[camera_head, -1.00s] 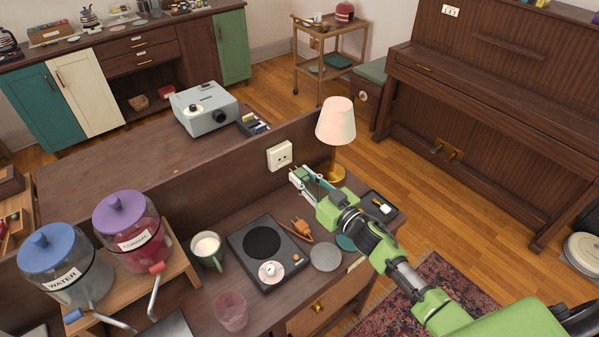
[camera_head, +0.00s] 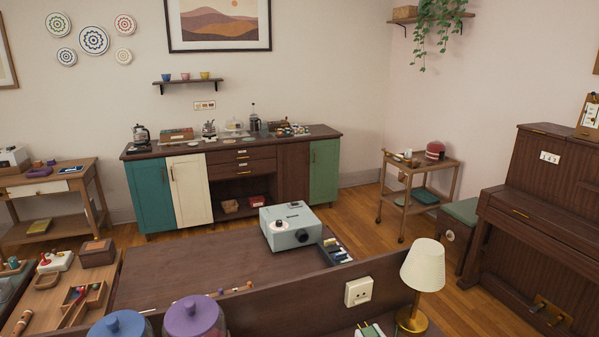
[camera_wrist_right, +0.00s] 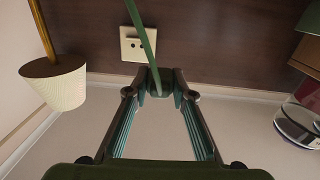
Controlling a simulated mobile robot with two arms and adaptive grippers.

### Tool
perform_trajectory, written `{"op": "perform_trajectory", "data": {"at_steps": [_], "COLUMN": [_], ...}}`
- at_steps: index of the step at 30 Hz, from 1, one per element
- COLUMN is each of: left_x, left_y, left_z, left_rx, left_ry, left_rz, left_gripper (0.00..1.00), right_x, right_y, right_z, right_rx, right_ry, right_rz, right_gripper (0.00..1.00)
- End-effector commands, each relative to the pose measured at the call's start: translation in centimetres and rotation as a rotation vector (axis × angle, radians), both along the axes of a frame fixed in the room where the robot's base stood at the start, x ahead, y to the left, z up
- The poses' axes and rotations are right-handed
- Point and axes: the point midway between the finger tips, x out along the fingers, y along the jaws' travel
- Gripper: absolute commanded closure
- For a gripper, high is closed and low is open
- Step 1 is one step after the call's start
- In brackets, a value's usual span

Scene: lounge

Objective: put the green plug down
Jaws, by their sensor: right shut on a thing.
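My right gripper (camera_wrist_right: 153,88) is shut on the green plug (camera_wrist_right: 154,76) in the right wrist view. A green cord (camera_wrist_right: 142,32) runs from the plug to the top of that picture. The cream wall socket (camera_wrist_right: 137,44) shows just beyond the plug, on a dark wood panel; I cannot tell the gap between them. In the head view, only the tip of my right gripper (camera_head: 369,331) shows at the bottom edge, below the socket (camera_head: 358,291). My left gripper is not in view.
A lamp with a cream shade (camera_head: 423,265) stands close to the right of the socket. Behind the panel, a grey projector (camera_head: 291,228) sits on a dark table (camera_head: 185,272). Purple (camera_head: 193,318) and blue (camera_head: 119,326) jar lids show at lower left.

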Motion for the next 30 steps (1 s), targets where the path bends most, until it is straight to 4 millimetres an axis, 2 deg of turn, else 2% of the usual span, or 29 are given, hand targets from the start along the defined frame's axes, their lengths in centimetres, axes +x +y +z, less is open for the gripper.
{"op": "perform_trajectory", "data": {"at_steps": [3,7,15,21,30], "left_x": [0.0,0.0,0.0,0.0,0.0], "left_y": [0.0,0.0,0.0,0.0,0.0], "left_z": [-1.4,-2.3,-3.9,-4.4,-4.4], "left_rx": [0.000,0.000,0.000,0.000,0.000], "left_ry": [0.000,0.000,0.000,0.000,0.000], "left_rz": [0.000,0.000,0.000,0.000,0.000], "left_gripper": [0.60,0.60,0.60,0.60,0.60], "right_x": [-3.1,-6.2,-11.7,-13.8,-14.1], "right_y": [1.2,1.5,-0.2,-1.5,-1.8], "right_z": [0.7,2.4,6.3,8.0,8.4], "right_rx": [0.003,0.004,0.015,0.018,0.020], "right_ry": [-0.004,-0.007,-0.002,0.004,0.005], "right_rz": [-0.039,-0.097,-0.232,-0.292,-0.304], "right_gripper": [0.99,0.99,0.99,0.99,0.99]}}
